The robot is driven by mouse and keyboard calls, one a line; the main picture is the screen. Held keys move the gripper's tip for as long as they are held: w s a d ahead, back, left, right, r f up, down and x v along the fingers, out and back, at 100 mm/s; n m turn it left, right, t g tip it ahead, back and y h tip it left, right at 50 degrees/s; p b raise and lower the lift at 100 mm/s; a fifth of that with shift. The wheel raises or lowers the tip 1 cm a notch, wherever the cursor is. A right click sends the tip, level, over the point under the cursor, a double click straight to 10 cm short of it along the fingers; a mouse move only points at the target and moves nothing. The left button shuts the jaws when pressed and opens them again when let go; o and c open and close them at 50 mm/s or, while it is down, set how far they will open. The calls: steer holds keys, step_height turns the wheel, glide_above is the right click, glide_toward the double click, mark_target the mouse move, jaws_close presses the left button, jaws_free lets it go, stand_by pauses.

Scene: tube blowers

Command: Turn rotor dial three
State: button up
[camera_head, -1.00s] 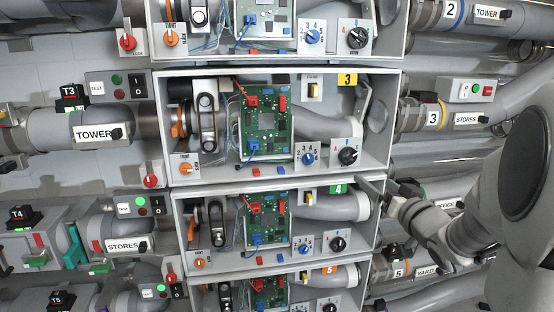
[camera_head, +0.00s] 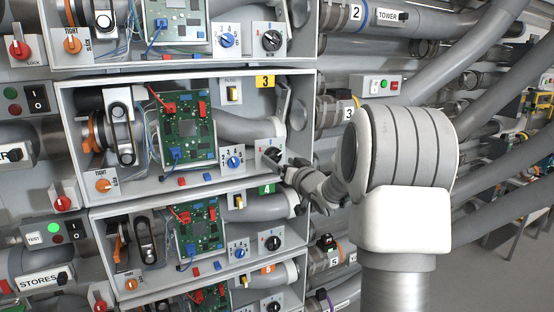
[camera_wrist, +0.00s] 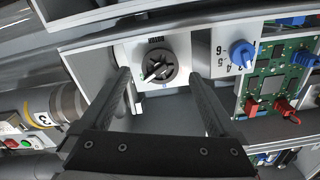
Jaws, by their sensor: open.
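The rotor dial three is a black round knob on a light plate at the lower right of the box with the yellow 3 tag, in the head view (camera_head: 272,155). In the wrist view the dial (camera_wrist: 157,68) shows upside down, with a pale pointer mark across it. My gripper (camera_wrist: 159,78) is open, with one dark finger on each side of the dial. I cannot tell whether either finger touches it. In the head view my gripper (camera_head: 282,165) is small, reaches in from the right and partly covers the dial plate.
A blue numbered knob (camera_head: 234,161) sits just left of the dial plate, with a green circuit board (camera_head: 187,125) beyond it. Box four (camera_head: 220,247) lies directly below. Grey pipes (camera_head: 480,55) run along the right.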

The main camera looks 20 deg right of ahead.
mark_target(274, 156)
steer(key=shift+w, duration=1.3)
steer(key=shift+c, duration=0.2)
steer(key=c, duration=1.3)
